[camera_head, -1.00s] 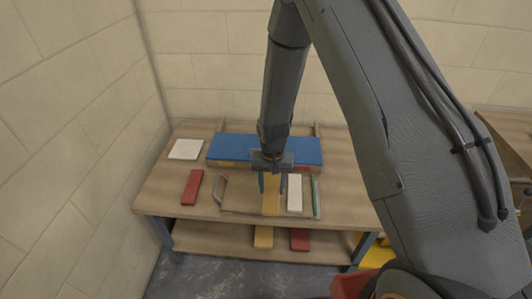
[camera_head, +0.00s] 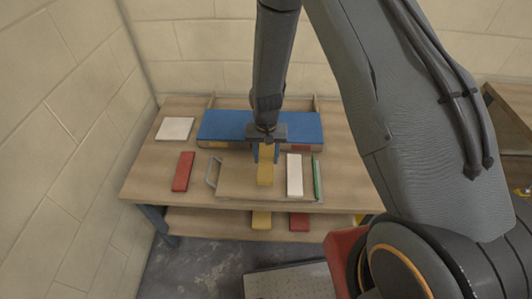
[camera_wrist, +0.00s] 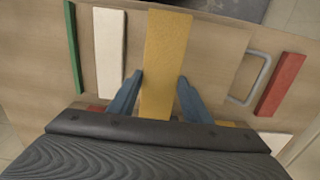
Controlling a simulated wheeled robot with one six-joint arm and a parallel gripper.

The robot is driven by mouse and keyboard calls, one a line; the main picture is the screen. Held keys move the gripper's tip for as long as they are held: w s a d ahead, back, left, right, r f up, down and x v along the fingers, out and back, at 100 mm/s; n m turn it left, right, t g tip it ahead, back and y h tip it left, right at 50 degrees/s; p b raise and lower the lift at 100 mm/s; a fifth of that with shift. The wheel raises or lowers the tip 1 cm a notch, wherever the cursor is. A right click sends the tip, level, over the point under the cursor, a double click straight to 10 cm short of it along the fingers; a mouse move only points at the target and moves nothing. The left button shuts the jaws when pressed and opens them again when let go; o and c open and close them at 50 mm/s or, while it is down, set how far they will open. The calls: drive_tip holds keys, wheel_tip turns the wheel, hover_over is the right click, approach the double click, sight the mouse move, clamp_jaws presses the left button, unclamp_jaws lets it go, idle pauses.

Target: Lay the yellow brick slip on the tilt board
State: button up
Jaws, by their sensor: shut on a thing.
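My gripper (camera_head: 265,158) is shut on the yellow brick slip (camera_head: 265,168), which points lengthwise toward the front. In the wrist view the slip (camera_wrist: 166,50) sits between the two blue fingers. The slip is over a wooden board (camera_head: 232,187) with a grey handle (camera_head: 213,172) at its left, which looks like the tilt board. I cannot tell whether slip and board touch. A white slip (camera_head: 294,174) and a green strip (camera_head: 316,178) lie at the board's right side.
A red slip (camera_head: 183,171) lies left of the board, and a pale square plate (camera_head: 175,128) behind it. A long blue-topped block (camera_head: 220,125) stands at the back. Yellow (camera_head: 261,220) and red (camera_head: 299,221) pieces lie on the lower shelf (camera_head: 215,223). The table's left front is clear.

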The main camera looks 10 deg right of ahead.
drive_tip(key=shift+f+b, duration=1.8)
drive_tip(key=shift+f, duration=1.65)
drive_tip(key=shift+f, duration=0.45)
drive_tip(key=o, duration=1.4)
drive_tip(key=shift+o, duration=0.2)
drive_tip(key=shift+b, duration=0.3)
drive_tip(key=shift+r+b, duration=0.8)
drive_tip(key=shift+r, duration=3.1)
drive_tip(key=s+d+r, duration=0.3)
drive_tip(key=s+r, duration=0.2)
drive_tip(key=r, duration=0.1)
drive_tip(key=s+d+r+n, duration=0.1)
drive_tip(key=s+d+r, duration=0.3)
drive_tip(key=r, duration=0.3)
drive_tip(key=s+d+r+n+t, duration=0.1)
drive_tip(key=s+d+r, duration=0.2)
drive_tip(key=s+r, duration=0.3)
drive_tip(key=shift+d+r, duration=0.2)
drive_tip(key=shift+r, duration=0.55)
